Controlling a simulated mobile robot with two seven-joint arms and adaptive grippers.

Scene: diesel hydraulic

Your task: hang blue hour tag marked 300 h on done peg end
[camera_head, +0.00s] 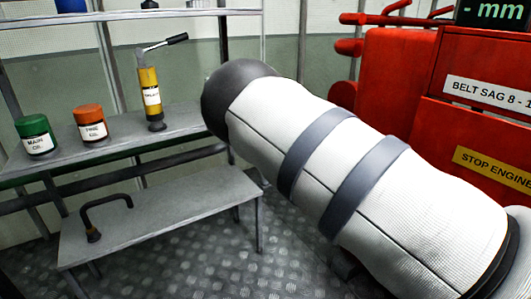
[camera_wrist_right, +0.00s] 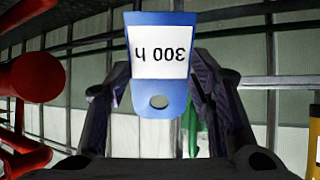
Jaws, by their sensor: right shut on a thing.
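The blue tag (camera_wrist_right: 143,99) with a white label reading "300 h" is in the right wrist view, its print upside down there, with a round hole near the picture's lower side. My right gripper (camera_wrist_right: 160,78) has a dark finger on each side of the tag and is shut on it. In the head view my right arm crosses from the lower right, and its gripper and the tag are not visible there. My left gripper is in neither view. I cannot make out a peg marked done.
A red machine (camera_head: 390,90) with red cylindrical parts (camera_head: 349,47) stands at right. A shelf (camera_head: 115,148) holds a green can (camera_head: 36,134), an orange can (camera_head: 91,122) and a yellow pump (camera_head: 149,90). A lower bench (camera_head: 165,215) carries a dark bent handle (camera_head: 105,205).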

